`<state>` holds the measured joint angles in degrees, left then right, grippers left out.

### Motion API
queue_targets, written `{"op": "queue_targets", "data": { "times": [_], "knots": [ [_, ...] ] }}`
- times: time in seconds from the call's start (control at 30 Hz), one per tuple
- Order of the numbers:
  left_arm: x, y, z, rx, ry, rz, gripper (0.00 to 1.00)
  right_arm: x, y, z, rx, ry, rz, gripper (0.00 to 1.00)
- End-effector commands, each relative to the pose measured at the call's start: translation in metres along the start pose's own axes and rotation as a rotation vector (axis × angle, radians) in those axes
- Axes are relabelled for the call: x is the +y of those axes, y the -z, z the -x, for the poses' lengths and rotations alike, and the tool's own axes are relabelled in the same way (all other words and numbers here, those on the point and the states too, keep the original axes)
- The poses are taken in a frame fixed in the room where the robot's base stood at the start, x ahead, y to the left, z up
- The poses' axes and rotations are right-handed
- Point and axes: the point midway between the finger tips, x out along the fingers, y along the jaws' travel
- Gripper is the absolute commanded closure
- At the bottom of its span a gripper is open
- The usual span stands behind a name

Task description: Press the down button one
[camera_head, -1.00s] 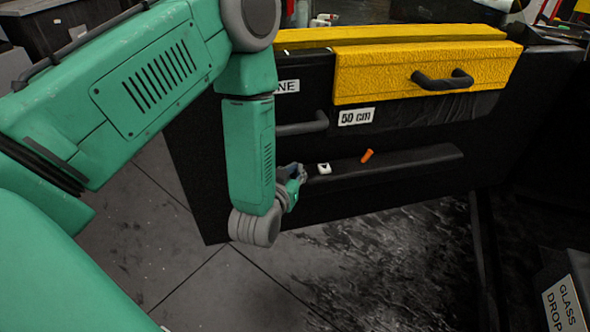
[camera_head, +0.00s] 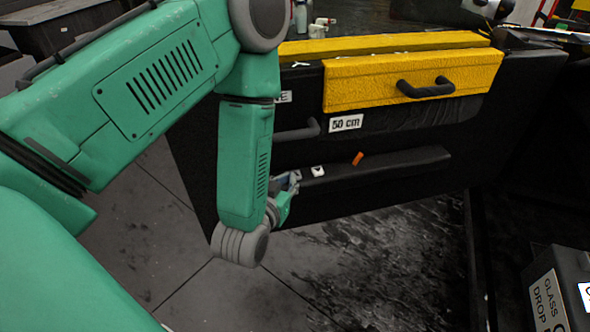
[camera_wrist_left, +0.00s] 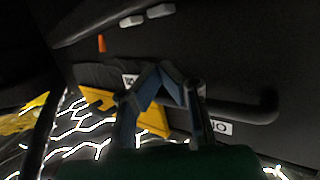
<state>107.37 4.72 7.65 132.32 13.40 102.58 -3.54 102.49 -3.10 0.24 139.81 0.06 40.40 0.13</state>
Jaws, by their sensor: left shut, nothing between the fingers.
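A small white button with a dark arrow mark (camera_head: 318,171) sits on the black ledge on the bench front. The arrow's direction is too small to be sure of. In the left wrist view two white buttons (camera_wrist_left: 131,20) (camera_wrist_left: 160,10) show side by side at the top. My left gripper (camera_head: 292,179) is just left of the marked button in the head view and partly hides that end of the ledge. In the left wrist view my gripper (camera_wrist_left: 168,68) has its fingertips together, empty, apart from both buttons. My right gripper is not in view.
An orange knob (camera_head: 358,159) sits on the ledge right of the buttons; it also shows in the wrist view (camera_wrist_left: 101,43). Above are a yellow drawer (camera_head: 370,80) with a dark handle (camera_head: 426,89) and a "50 cm" label (camera_head: 346,123). A labelled box (camera_head: 560,290) stands lower right.

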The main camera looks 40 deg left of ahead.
Motion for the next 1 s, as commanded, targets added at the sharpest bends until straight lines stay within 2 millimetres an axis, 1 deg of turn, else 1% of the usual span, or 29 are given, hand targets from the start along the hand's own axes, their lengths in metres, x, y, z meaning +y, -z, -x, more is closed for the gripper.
{"op": "queue_targets", "data": {
  "times": [0.03, 0.1, 0.2, 0.3, 0.6, 1.0],
  "knots": [
    [-0.001, 0.0, 0.009, -0.002, 0.0, 0.0, 1.0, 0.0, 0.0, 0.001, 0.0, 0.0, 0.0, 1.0],
    [-0.003, 0.0, 0.018, -0.001, 0.0, 0.003, 1.0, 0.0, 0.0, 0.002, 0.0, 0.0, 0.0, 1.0],
    [-0.004, 0.0, 0.026, 0.001, 0.001, 0.003, 1.0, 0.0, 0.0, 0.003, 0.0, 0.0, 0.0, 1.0],
    [-0.002, 0.001, 0.03, 0.002, 0.001, 0.002, 1.0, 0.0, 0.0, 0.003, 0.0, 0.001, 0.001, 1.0],
    [0.001, 0.003, 0.031, 0.005, 0.002, -0.002, 1.0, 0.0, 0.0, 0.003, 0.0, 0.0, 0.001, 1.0],
    [-0.002, 0.001, 0.03, 0.004, 0.001, 0.002, 1.0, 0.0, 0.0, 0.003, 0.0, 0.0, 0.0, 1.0]
  ]
}}
